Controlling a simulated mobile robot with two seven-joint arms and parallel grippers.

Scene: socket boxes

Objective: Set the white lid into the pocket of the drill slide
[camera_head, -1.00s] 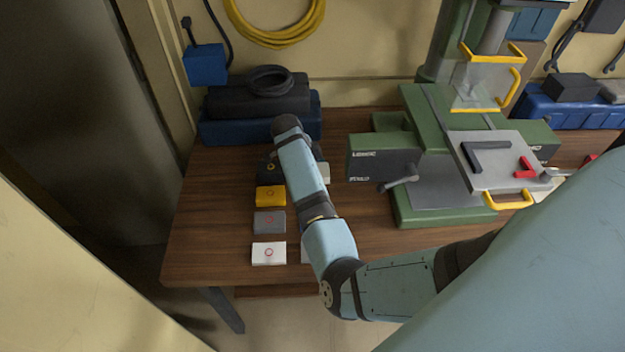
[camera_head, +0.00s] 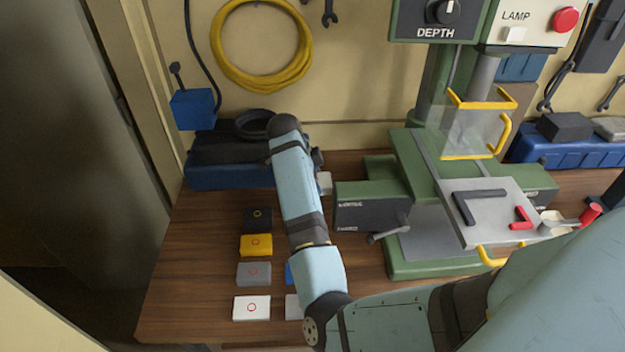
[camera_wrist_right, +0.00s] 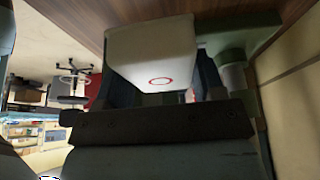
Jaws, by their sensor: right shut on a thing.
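A white lid (camera_wrist_right: 155,52) with a red ring on its face is held in my right gripper (camera_wrist_right: 165,92) in the wrist view, clear of the gripper's dark body. In the head view, a white piece (camera_head: 325,183), apparently this lid, shows beside my right forearm, which hides most of the gripper. The drill slide (camera_head: 480,222) is a grey plate on the green drill at the right. It carries a dark L-shaped stop (camera_head: 466,205) and a red clamp (camera_head: 522,218); the pocket area between them looks empty. My left gripper is not in view.
Black (camera_head: 257,219), yellow (camera_head: 255,245), grey (camera_head: 253,273) and white (camera_head: 251,307) boxes line the table's left. A blue one and another white one are partly behind my arm. A clear guard (camera_head: 467,128) with yellow edges hangs above the slide. A crank (camera_head: 388,228) juts out in front.

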